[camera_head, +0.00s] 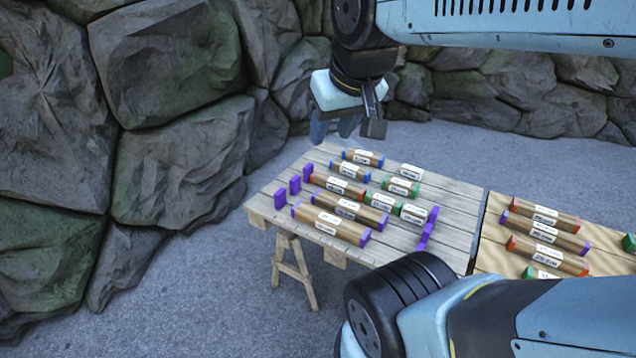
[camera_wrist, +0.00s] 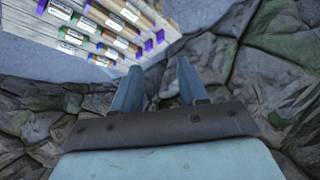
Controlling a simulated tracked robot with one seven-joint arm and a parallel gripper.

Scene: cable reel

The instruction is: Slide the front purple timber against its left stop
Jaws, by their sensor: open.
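The front purple timber (camera_head: 330,225) is a brown bar with purple ends and a white label, lying nearest the front edge of the left table. Its left stop (camera_head: 280,199) is an upright purple block at the table's left edge. A small gap shows between the timber's left end and this stop. My gripper (camera_head: 347,130) is open and empty, above and beyond the table's far side, away from the timber. In the wrist view my gripper (camera_wrist: 160,92) shows two spread fingers with nothing between them. Bars and purple blocks show at upper left there; which is the front timber I cannot tell.
Two more purple stops (camera_head: 295,185) stand behind on the left edge. A second bar (camera_head: 347,210) lies just behind the front timber. Other bars with red, green and blue ends lie behind. Purple blocks (camera_head: 425,237) stand at right. Another table (camera_head: 488,258) holds more bars. Rock walls surround.

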